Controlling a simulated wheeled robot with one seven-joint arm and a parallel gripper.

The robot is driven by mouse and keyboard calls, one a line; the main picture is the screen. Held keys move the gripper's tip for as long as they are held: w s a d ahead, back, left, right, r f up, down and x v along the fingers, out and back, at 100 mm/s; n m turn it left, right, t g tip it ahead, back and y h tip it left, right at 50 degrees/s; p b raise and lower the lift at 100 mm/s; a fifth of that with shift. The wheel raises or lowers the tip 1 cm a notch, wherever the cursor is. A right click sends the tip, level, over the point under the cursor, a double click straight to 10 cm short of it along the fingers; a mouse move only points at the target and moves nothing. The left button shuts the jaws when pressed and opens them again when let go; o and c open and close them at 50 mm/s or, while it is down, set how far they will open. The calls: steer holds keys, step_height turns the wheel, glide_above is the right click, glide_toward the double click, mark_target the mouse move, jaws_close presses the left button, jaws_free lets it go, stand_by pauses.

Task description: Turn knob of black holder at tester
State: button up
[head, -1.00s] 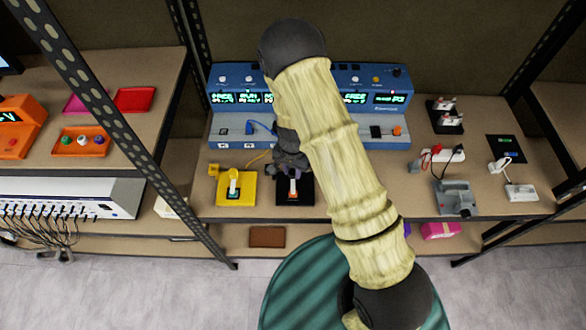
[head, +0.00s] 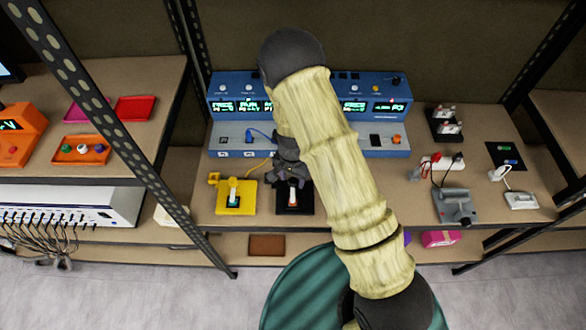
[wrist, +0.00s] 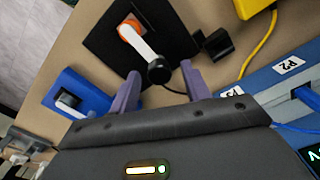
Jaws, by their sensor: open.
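The black holder (head: 307,207) lies flat on the shelf in front of the blue tester (head: 222,138). In the wrist view the holder (wrist: 103,48) is a black plate carrying a white bar with an orange part. A round black knob (wrist: 158,72) sits at the bar's near end. My gripper (wrist: 160,69) is open, its two purple fingers apart with the knob between their tips in the picture. Whether they touch it I cannot tell. In the head view my dark gripper (head: 291,178) is just above the holder, partly hiding it.
A yellow holder (head: 248,205) lies left of the black one; its cable runs toward the tester. A blue holder (wrist: 97,93) shows in the wrist view. A small black block (wrist: 216,42) is beside the black plate. A grey device (head: 455,206) stands farther right.

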mark_target(292, 180)
step_height(292, 180, up, 17)
steer(key=b, duration=0.1)
steer(key=shift+r, duration=0.15)
stand_by(0.4)
steer(key=s+d+r+n+t, duration=0.2)
steer(key=s+d+r+n, duration=0.3)
steer(key=s+d+r, duration=0.3)
steer(key=s+d, duration=0.4)
steer(key=d, duration=0.1)
steer(key=shift+s+d+n+t, duration=0.25)
steer(key=shift+d+n+t, duration=0.05)
steer(key=shift+d, duration=0.1)
steer(key=shift+w, duration=0.1)
steer(key=shift+s, duration=0.2)
steer(key=shift+w, duration=0.1)
stand_by(0.7)
